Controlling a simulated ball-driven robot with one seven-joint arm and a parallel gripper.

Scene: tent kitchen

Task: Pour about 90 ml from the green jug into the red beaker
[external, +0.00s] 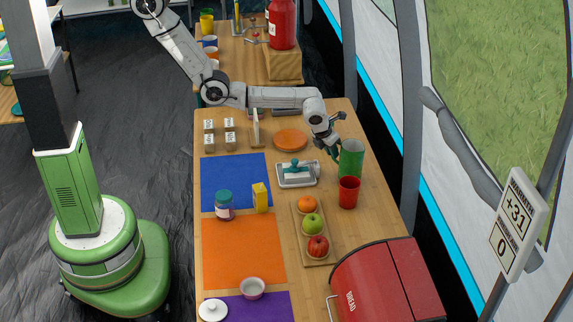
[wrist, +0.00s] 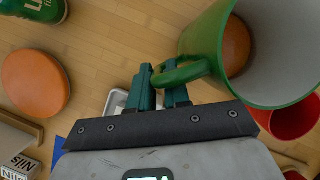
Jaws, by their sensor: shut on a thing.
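The green jug (external: 351,160) looks upright near the right edge of the wooden table. In the wrist view the jug (wrist: 205,38) shows its pale inside, with an orange-brown surface within. My gripper (external: 333,151) is at the jug's left side; in the wrist view its teal fingers (wrist: 162,82) are shut on the jug's handle (wrist: 182,74). The red beaker (external: 348,193) stands upright just in front of the jug. In the wrist view the beaker (wrist: 296,122) is partly hidden behind the jug. I cannot tell what the beaker holds, or whether the jug touches the table.
A butter dish (external: 298,181) lies left of the jug. A board (external: 319,262) with an orange and two apples lies in front, near a red bread bin (external: 372,285). An orange plate (external: 291,139) is behind. The blue mat (external: 225,177) has free room.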

